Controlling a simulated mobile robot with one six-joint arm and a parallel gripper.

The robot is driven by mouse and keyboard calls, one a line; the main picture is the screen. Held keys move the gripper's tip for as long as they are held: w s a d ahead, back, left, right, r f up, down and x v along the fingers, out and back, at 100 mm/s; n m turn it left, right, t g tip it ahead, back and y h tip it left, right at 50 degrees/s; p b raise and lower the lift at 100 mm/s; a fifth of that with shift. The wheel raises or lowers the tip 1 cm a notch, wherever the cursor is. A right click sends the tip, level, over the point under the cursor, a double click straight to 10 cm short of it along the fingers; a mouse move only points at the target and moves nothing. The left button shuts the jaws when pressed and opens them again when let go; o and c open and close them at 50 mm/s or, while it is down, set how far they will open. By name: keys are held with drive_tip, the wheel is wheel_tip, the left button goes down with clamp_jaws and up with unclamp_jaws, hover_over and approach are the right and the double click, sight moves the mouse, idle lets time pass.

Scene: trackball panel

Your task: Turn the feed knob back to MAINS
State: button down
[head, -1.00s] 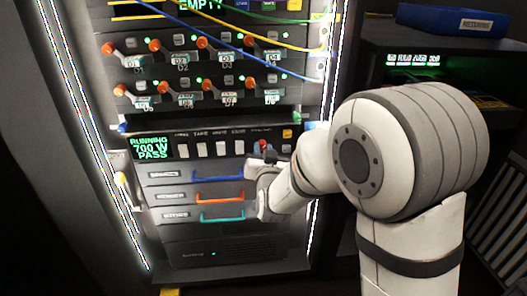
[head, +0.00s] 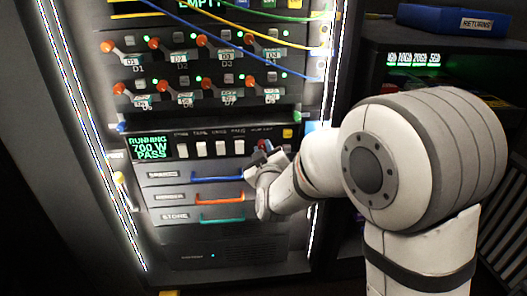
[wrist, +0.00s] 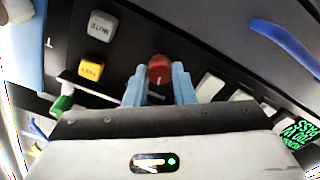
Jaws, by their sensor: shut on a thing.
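The feed knob (wrist: 160,70) is red and sits on the black panel strip in the wrist view, between the two light-blue fingertips of my gripper (wrist: 159,86). My gripper is shut on the knob. In the head view the knob (head: 264,145) shows as a small red spot just above my gripper (head: 266,158), at the right end of the strip. The knob's pointer and most of its labels are hidden or too small to read. The green display (head: 149,147) reads RUNNING 700 W PASS.
Several white rocker switches (head: 201,149) stand left of the knob. A yellow button (wrist: 91,70) and a white MUTE button (wrist: 102,26) lie beside it. Drawers with blue, orange and green handles (head: 222,199) are below. Rows of orange-tipped levers (head: 168,87) are above.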

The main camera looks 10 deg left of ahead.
drive_tip(key=shift+n, duration=1.2)
drive_tip(key=c, duration=1.2)
unclamp_jaws()
drive_tip(key=p+v, duration=0.2)
drive_tip(key=v, duration=0.5)
drive_tip(key=shift+s, duration=0.4)
drive_tip(key=shift+d, duration=0.1)
